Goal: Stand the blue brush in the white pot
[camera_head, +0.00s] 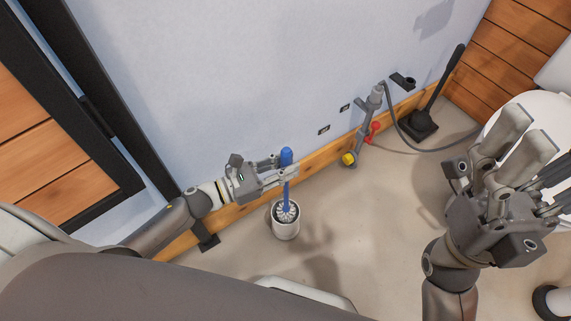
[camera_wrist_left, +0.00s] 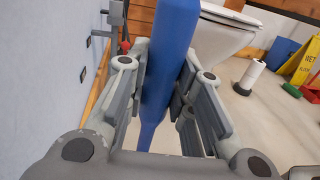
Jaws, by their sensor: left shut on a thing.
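The blue brush (camera_head: 286,183) is upright, with its white bristle head at the mouth of the white pot (camera_head: 286,229). The bristles look at least partly inside the rim; how deep they sit I cannot tell. The pot stands on the floor near the wall. My left gripper (camera_head: 284,172) is shut on the brush's handle near its upper part. In the left wrist view the blue handle (camera_wrist_left: 171,62) runs between the two finger pads; the pot is not visible there. My right gripper (camera_head: 518,150) is raised at the right, its fingers apart and empty.
A grey pipe with a red and a yellow valve (camera_head: 349,158) and a hose is on the wall. A yellow wet-floor sign (camera_wrist_left: 303,62) shows farther off. The floor right of the pot is clear.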

